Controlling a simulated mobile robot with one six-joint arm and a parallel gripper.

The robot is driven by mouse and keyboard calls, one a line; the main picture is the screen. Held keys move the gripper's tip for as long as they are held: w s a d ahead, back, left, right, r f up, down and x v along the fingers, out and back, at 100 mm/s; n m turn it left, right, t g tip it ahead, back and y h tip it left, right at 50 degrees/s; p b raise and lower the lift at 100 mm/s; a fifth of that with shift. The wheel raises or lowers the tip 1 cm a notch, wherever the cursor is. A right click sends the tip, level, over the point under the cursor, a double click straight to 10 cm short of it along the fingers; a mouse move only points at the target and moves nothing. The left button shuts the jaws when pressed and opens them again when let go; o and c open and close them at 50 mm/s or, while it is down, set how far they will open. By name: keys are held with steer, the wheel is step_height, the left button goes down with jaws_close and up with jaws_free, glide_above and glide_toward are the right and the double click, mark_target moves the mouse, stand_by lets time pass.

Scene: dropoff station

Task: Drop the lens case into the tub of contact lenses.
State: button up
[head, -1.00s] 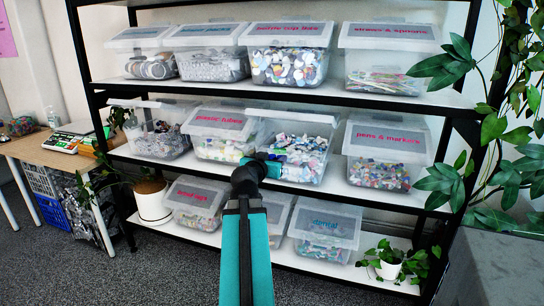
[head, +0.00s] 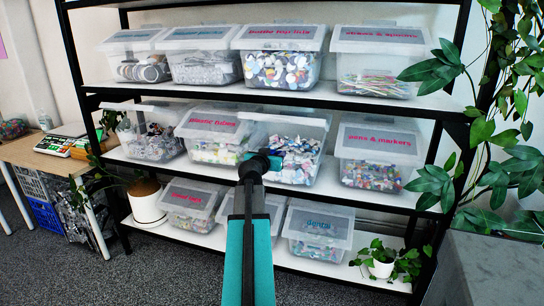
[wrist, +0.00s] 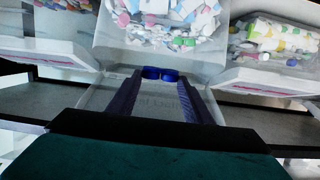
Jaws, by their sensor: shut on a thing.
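The blue lens case (wrist: 160,74), with two round caps, is held between the dark fingertips of my gripper (wrist: 158,84) in the wrist view. In the head view my gripper (head: 264,162) is in front of an open clear tub (head: 298,172) on the middle shelf, overlapping its left part; the lens case cannot be made out there. The tub holds many small white, blue and coloured pieces. The wrist view shows the tub (wrist: 165,52) just beyond the fingertips, and a pale panel with faint upside-down lettering under the fingers. I cannot tell whether the case is over the rim.
The paper tubes tub (head: 215,128) is left of the open tub, and the pens & markers tub (head: 378,143) is right. The upper shelf (head: 310,95) hangs above with more tubs. A leafy plant (head: 510,140) stands at the right. Grey floor is clear in front.

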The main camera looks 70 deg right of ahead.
steer(key=shift+r+b+x, duration=0.15)
steer(key=shift+b+x, duration=0.35)
steer(key=shift+x, duration=1.2)
steer(key=shift+r+b+x, duration=0.15)
steer(key=shift+b+x, duration=0.3)
steer(key=shift+x, duration=1.25)
steer(key=shift+r+b+x, duration=0.15)
steer(key=shift+b+x, duration=0.35)
steer(key=shift+x, duration=1.2)
steer(key=shift+d, duration=0.1)
steer(key=o, duration=1.1)
steer(key=b+v, duration=0.1)
steer(key=v, duration=1.3)
steer(key=shift+f, duration=0.1)
steer(key=shift+w, duration=0.1)
